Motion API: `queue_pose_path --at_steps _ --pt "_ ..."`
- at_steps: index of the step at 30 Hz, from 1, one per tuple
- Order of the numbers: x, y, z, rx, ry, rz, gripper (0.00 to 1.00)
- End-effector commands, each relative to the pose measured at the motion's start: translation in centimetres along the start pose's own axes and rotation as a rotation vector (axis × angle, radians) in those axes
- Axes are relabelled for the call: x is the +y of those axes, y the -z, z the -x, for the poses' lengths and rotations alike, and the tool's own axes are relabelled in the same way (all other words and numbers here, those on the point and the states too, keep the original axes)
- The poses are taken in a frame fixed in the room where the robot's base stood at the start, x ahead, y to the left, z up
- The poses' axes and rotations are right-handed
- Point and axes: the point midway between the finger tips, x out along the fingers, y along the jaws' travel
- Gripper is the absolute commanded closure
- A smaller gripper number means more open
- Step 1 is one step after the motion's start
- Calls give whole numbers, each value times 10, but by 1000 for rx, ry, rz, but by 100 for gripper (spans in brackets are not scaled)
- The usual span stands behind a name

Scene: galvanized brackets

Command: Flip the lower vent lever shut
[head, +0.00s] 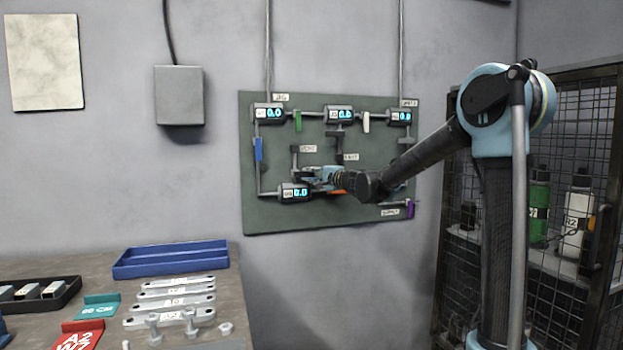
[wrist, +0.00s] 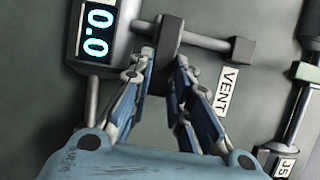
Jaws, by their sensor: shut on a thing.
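The lower vent lever (wrist: 167,42) is a dark grey bar across a short grey vent pipe (wrist: 218,42), beside a gauge (wrist: 97,28) reading 0.0 in the wrist view. A VENT label (wrist: 228,92) is next to the pipe. My gripper (wrist: 165,60) is shut on the near end of the lever, one finger on each side. In the head view my gripper (head: 308,174) is at the lower left of the green panel (head: 275,215), just above the lower gauge (head: 293,192). There the gripper hides most of the lever.
Upper gauges (head: 268,113), a green handle (head: 298,121), a white handle (head: 366,122), a blue handle (head: 259,149) and a purple handle (head: 410,209) are on the panel. A workbench (head: 90,262) with wrenches and trays stands lower left. A mesh cage (head: 555,200) stands right.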

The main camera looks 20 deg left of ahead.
Motion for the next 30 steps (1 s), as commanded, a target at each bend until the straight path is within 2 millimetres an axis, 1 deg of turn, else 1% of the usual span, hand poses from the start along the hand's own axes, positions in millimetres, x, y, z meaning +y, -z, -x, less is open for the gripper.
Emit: queue_pose_path --at_steps 1,6,7,9,18,22,26,30 --pt "3 0 2 2 -2 4 100" --pt "3 0 2 1 -2 5 100" --pt "3 0 2 1 -2 5 75" --pt "2 0 2 1 -2 4 62" --pt "1 0 1 1 -1 2 62" --pt "1 1 6 1 -1 2 62" --pt "1 1 20 2 -1 1 62" --pt "1 0 42 2 -1 1 62"
